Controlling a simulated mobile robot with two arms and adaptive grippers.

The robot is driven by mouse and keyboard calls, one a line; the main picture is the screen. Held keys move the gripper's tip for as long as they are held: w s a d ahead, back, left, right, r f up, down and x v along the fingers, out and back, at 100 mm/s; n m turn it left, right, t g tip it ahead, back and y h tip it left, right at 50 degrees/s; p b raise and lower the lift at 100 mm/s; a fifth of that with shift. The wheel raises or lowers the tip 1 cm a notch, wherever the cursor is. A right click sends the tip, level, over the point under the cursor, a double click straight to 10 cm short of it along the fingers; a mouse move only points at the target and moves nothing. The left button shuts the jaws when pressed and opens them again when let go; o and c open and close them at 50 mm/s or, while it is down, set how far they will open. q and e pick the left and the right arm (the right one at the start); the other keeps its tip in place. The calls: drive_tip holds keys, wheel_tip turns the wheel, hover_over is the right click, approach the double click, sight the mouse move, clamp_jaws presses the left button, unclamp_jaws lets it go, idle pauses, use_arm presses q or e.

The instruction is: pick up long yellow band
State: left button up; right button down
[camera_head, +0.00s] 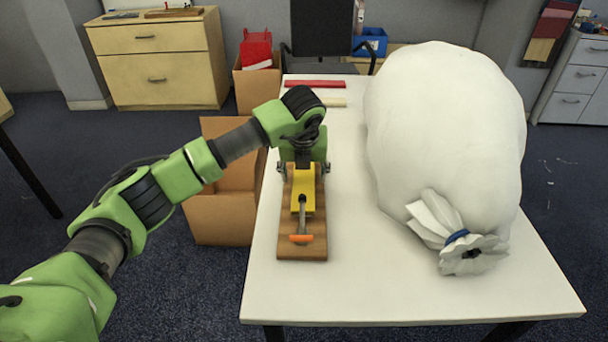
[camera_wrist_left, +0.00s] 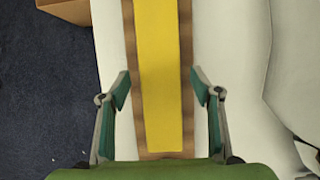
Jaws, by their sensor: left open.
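The long yellow band (camera_head: 303,203) lies lengthwise on a brown wooden board (camera_head: 290,247) on the white table. In the left wrist view the yellow band (camera_wrist_left: 160,45) runs from the top edge down between my fingers, with narrow brown margins on both sides. My left gripper (camera_head: 305,172) points down over the band. Its fingers are open, one on each side of the band and apart from it; the open gripper also shows in the left wrist view (camera_wrist_left: 158,85). The gripper hides the band's far part in the head view. My right gripper is out of view.
A tool with a metal shaft and orange handle (camera_head: 301,239) lies at the band's near end. A large white sack (camera_head: 445,120) fills the table's right side. A red strip (camera_head: 315,84) and a pale strip (camera_head: 333,102) lie farther back. A cardboard box (camera_head: 220,217) stands left of the table.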

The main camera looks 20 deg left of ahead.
use_arm(q)
drive_tip(key=c, duration=1.2)
